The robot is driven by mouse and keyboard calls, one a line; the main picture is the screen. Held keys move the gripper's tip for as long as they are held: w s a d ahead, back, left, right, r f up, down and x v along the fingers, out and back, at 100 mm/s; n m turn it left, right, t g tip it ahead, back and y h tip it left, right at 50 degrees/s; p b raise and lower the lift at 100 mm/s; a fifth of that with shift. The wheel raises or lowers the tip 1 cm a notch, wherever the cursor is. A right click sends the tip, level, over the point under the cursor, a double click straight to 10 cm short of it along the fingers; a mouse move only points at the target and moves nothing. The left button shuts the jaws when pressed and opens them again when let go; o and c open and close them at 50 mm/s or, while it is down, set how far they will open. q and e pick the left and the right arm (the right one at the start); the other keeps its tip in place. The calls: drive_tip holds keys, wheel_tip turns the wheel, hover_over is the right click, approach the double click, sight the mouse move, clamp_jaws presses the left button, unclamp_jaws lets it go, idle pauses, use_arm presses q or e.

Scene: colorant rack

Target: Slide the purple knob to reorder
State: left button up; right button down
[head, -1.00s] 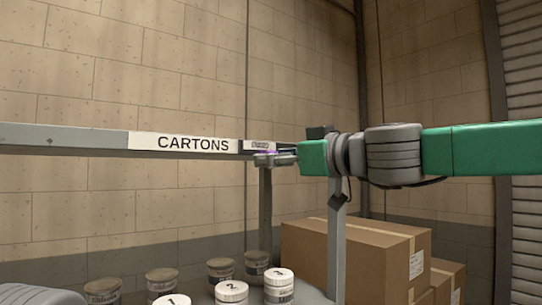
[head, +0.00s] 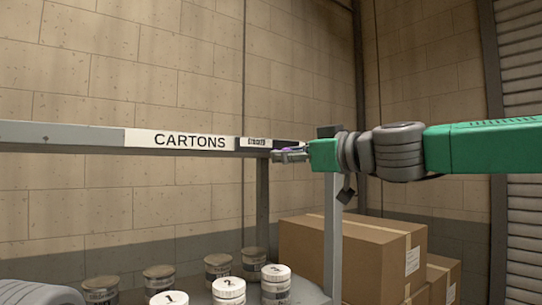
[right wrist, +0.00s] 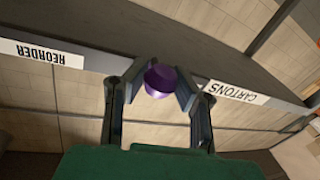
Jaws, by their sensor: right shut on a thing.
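The purple knob (right wrist: 160,82) sits on the front of the grey shelf rail (head: 60,134). My right gripper (head: 288,154) reaches in from the right and is shut on the knob, one finger on each side in the right wrist view (right wrist: 162,84). In the head view the fingers mostly hide the knob. A small label (head: 256,141), too small to read surely, lies just left of the gripper, beside the white CARTONS label (head: 190,140). A REORDER label (right wrist: 42,53) shows upside down at the left of the right wrist view. My left gripper is not in view.
Several lidded jars, some numbered, stand below the rail, such as the one marked 3 (head: 276,285). Brown cartons (head: 350,255) stand at the lower right behind a grey post (head: 333,235). The space in front of the rail's left part is clear.

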drive_tip(key=w+d, duration=0.6)
drive_tip(key=d, duration=0.3)
drive_tip(key=shift+w+b, duration=0.25)
drive_tip(key=shift+b, duration=0.2)
drive_tip(key=shift+a, duration=0.1)
drive_tip(key=c, duration=1.6)
unclamp_jaws()
drive_tip(key=o, duration=0.4)
drive_tip(key=shift+w, duration=0.1)
drive_tip(key=v, duration=1.2)
drive_tip(key=shift+w+d+f, duration=0.15)
drive_tip(key=shift+d+f, duration=0.1)
drive_tip(key=shift+d, duration=0.2)
